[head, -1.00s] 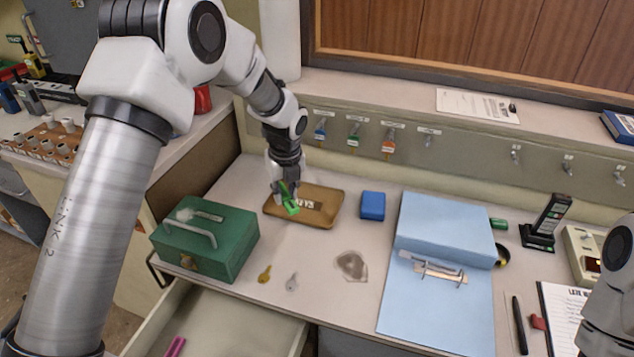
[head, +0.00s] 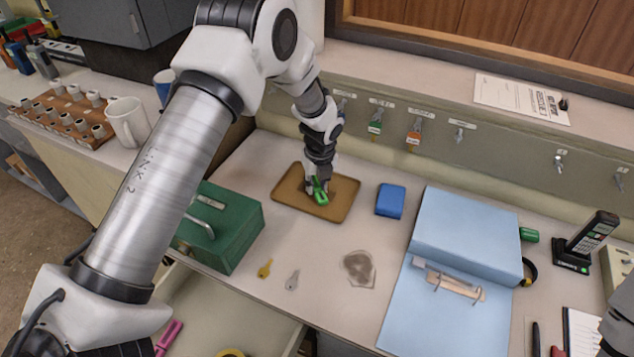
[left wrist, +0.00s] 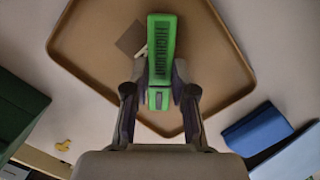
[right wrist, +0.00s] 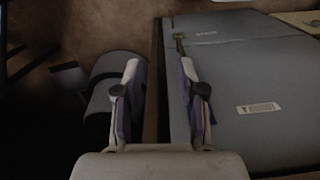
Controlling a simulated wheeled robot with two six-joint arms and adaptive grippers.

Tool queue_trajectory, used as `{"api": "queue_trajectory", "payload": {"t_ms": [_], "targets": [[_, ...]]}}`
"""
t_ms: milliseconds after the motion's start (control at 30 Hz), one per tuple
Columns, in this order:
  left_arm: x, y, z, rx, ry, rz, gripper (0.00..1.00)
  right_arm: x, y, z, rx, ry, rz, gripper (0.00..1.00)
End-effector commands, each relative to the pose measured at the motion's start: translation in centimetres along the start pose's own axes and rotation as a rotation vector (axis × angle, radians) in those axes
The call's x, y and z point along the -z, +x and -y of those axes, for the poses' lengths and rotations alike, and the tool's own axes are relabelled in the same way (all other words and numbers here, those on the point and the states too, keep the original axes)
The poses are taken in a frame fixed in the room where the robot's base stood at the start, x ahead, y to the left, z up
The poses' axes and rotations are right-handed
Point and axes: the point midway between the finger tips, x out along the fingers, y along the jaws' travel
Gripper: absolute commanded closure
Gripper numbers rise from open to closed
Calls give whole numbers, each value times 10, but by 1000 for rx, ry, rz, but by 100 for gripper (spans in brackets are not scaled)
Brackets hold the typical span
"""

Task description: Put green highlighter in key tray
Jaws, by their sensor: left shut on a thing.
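The green highlighter (left wrist: 161,50) is held between the fingers of my left gripper (left wrist: 160,95), which is shut on it. In the head view the left gripper (head: 318,187) is over the brown key tray (head: 340,206), with the highlighter (head: 320,197) at its fingertips. The tray also fills much of the left wrist view (left wrist: 90,50). I cannot tell whether the highlighter touches the tray floor. My right gripper (right wrist: 160,95) shows in the right wrist view with its fingers apart and nothing between them.
A green cash box (head: 230,230) stands left of the tray, and a blue box (head: 390,200) to its right. A blue binder (head: 465,235) lies right. An open drawer (head: 205,310) juts out below.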

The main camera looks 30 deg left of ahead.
Motion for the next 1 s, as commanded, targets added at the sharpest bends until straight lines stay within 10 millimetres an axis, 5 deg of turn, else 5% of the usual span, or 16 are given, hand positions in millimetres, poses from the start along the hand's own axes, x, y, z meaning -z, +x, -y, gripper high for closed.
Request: {"api": "queue_trajectory", "payload": {"t_ms": [233,267,300,667,1000], "targets": [[1,3,0,-1,0,-1,92,0,0,0,0,0,0,60],[0,3,0,-1,0,-1,64,0,0,0,0,0,0,60],[0,3,0,-1,0,-1,50,0,0,0,0,0,0,60],[0,-2,0,0,0,0,50,0,0,0,0,0,0,60],[-1,-76,1,2,1,3,50,0,1,0,0,0,0,60]]}}
